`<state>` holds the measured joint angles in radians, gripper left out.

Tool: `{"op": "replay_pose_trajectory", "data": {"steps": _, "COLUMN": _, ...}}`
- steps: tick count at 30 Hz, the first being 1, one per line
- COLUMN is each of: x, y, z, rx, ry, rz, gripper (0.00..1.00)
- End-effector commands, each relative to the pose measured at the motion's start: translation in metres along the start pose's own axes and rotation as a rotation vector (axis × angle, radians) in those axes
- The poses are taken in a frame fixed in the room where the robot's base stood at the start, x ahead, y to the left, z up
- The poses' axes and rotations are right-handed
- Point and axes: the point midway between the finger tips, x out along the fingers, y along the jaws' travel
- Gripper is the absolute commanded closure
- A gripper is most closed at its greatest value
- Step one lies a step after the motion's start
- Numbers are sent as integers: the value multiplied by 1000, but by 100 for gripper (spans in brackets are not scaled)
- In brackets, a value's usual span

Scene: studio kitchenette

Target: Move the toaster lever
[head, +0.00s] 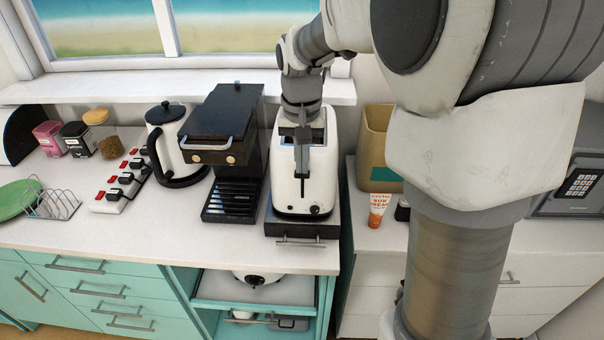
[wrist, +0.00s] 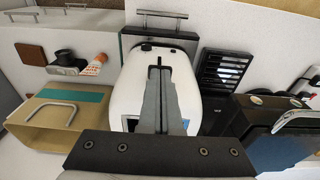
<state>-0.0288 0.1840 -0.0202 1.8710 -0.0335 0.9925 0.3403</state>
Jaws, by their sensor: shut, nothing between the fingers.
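The white toaster (head: 288,200) stands on a dark base near the right end of the counter. Its round dark knob (head: 316,210) is low on the front face. In the wrist view the white toaster (wrist: 185,62) fills the middle, with its front toward the top. My gripper (head: 303,176) points down over the toaster, its dark fingers in front of the toaster body. In the wrist view my gripper (wrist: 158,68) is shut and empty, its fingertips near the toaster's front end. The lever is not clearly visible; the fingers seem to cover it. I cannot tell whether they touch it.
A black coffee machine (head: 223,120) stands close to the toaster's left, with a kettle (head: 180,150) beyond it. A tan and green bin (head: 378,140) and an orange-white sunscreen tube (head: 378,210) are to the right. A power strip (head: 122,182) lies further left.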

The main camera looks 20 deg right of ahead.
Motion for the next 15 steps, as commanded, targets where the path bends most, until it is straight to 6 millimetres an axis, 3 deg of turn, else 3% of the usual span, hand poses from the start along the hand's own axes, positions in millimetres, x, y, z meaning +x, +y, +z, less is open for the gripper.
{"op": "replay_pose_trajectory", "data": {"steps": 5, "x": 5, "y": 0, "z": 1, "rx": 0, "ry": -1, "rz": 0, "gripper": 100}}
{"op": "replay_pose_trajectory", "data": {"steps": 15, "x": 45, "y": 0, "z": 5, "rx": 0, "ry": 0, "rz": 0, "gripper": 100}}
